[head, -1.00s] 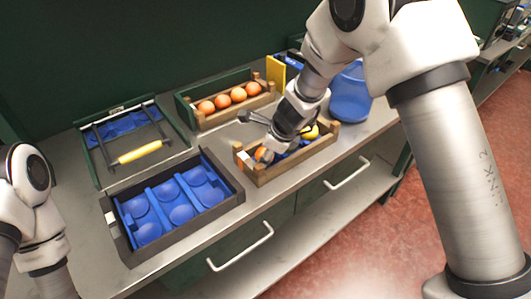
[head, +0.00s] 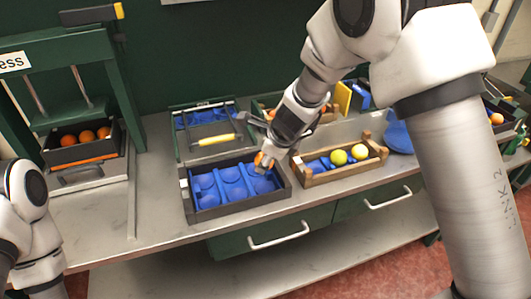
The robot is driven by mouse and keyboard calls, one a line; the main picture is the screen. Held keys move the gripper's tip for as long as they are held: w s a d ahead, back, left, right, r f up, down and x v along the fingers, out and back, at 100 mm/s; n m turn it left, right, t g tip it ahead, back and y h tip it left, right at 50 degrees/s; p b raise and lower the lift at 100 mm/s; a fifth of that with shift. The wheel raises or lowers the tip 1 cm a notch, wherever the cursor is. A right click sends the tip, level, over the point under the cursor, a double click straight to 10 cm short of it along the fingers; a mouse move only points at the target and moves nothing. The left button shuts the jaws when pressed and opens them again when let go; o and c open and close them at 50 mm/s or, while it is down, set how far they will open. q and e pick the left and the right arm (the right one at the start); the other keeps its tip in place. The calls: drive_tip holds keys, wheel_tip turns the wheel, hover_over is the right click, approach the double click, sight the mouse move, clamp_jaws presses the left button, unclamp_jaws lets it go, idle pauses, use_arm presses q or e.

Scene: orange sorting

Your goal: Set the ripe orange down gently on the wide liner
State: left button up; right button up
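The ripe orange (head: 261,160) is held in my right gripper (head: 265,158), whose fingers are around it. It is at the back right part of a dark tray with a blue liner (head: 210,190) that has several wide, shallow cups. Whether the orange touches the liner cannot be told. The cups that I can see are empty. My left arm shows at the lower left, but its gripper is out of the picture.
Right of the tray is a wooden crate (head: 312,180) with yellow-green fruit. Behind the tray is a green crate (head: 177,150) with a yellow handle (head: 215,140). A press (head: 60,90) with oranges in a dark box stands at the left. The bench (head: 150,215) is clear left of the tray.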

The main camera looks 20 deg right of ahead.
drive_tip(key=shift+w+f, duration=0.1)
drive_tip(key=shift+f, duration=0.25)
drive_tip(key=shift+w+d+f+b, duration=0.2)
drive_tip(key=shift+w+f+b, duration=0.2)
drive_tip(key=shift+f, duration=0.25)
drive_tip(key=shift+w+d+f+b, duration=0.15)
drive_tip(key=shift+w+f+b, duration=0.25)
drive_tip(key=shift+f, duration=0.2)
drive_tip(key=f+b, duration=0.1)
drive_tip(key=b, duration=0.1)
drive_tip(key=s+f+b, duration=0.1)
drive_tip(key=f+b, duration=0.1)
drive_tip(key=shift+a+f, duration=0.15)
drive_tip(key=shift+a, duration=0.05)
drive_tip(key=shift+w+d+f+b, duration=0.1)
drive_tip(key=shift+w+f+b, duration=0.05)
drive_tip(key=shift+f+b, duration=0.45)
drive_tip(key=shift+w+d+f+b, duration=0.15)
drive_tip(key=shift+f+b, duration=0.2)
drive_tip(key=shift+f, duration=0.3)
drive_tip(key=shift+s+a+r, duration=0.15)
drive_tip(key=shift+a, duration=0.05)
use_arm(q)
wheel_tip(320, 180, down, 8)
drive_tip(key=w, duration=0.1)
drive_tip(key=shift+d+r, duration=0.2)
drive_tip(key=shift+f+b, duration=0.35)
drive_tip(key=shift+b, duration=0.05)
use_arm(e)
drive_tip(key=shift+f, duration=0.45)
